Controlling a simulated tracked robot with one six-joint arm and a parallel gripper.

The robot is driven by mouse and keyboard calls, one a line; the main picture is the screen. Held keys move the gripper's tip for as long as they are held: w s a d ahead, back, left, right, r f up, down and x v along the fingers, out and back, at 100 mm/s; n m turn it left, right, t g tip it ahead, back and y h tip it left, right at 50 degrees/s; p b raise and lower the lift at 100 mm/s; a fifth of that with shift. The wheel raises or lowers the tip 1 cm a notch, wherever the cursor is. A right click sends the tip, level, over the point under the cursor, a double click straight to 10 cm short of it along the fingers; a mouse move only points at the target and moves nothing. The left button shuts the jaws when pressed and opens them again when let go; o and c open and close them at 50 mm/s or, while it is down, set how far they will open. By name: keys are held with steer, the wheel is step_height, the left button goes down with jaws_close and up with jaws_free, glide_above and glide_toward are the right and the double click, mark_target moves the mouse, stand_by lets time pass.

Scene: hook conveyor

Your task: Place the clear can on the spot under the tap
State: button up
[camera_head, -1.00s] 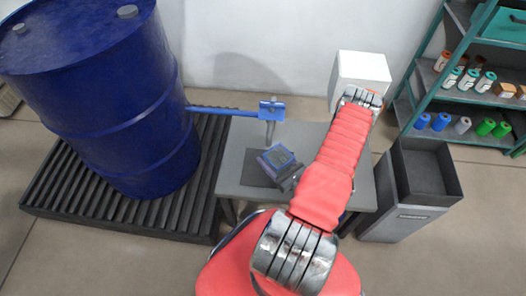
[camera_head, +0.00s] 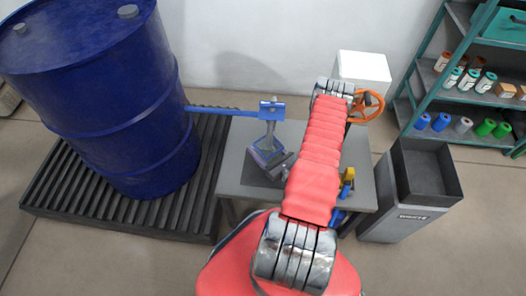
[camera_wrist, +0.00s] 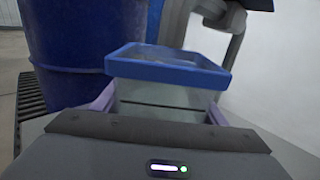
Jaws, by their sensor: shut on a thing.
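The clear can (camera_wrist: 165,100), see-through with a blue rim, is between the purple fingers of my gripper (camera_wrist: 158,106) in the wrist view. My gripper is shut on it. In the head view the can (camera_head: 266,150) is held just below the tap (camera_head: 272,108), tilted in the picture. My gripper (camera_head: 272,160) is partly hidden by my red arm. The blue tap pipe runs from the blue barrel (camera_head: 120,110). A dark patch on the grey table (camera_head: 228,180) lies under the can and gripper; the gap between can and patch cannot be told.
An orange valve wheel (camera_head: 368,106) and a white box (camera_head: 362,67) stand at the back right. A yellow and blue object (camera_head: 346,184) is right of my arm. A waste bin (camera_head: 415,200) and a shelf (camera_head: 480,90) with several cans are farther right.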

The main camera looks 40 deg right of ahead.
mark_target(263, 151)
steer(key=shift+f, duration=1.65)
steer(key=shift+f, duration=0.2)
steer(key=o, duration=1.2)
steer(key=shift+o, duration=0.2)
steer(key=shift+r, duration=0.2)
steer(key=shift+s+a, duration=0.25)
steer(key=shift+s, duration=1.75)
steer(key=shift+s+a, duration=0.2)
steer(key=shift+s, duration=1.85)
steer(key=shift+s+a, duration=0.25)
steer(key=shift+s, duration=1.75)
steer(key=shift+s, duration=0.15)
